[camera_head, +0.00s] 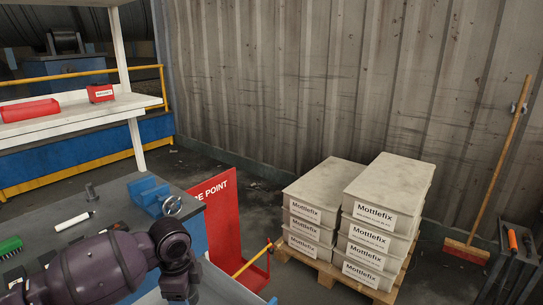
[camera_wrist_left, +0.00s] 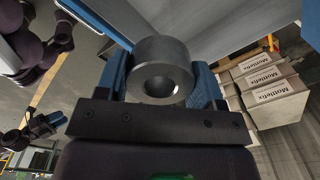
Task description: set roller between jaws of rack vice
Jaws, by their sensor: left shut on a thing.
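The rack vice (camera_head: 150,196) is blue with a round metal handle. It stands at the far right corner of the dark bench top in the head view. The roller (camera_wrist_left: 162,68) is a short grey cylinder with a round hole, seen end-on in the left wrist view. My left gripper (camera_wrist_left: 163,82) is shut on it, one blue finger on each side. In the head view my left arm crosses the lower left, in front of the vice; the gripper and roller do not show there.
A white marker (camera_head: 74,221), a green brush (camera_head: 10,246) and a bolt (camera_head: 91,192) lie on the bench (camera_head: 110,210). A red sign panel (camera_head: 222,222) stands just right of the bench. Pallet-stacked Mottlefix boxes (camera_head: 383,205) are farther right. A white shelf (camera_head: 75,121) rises behind.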

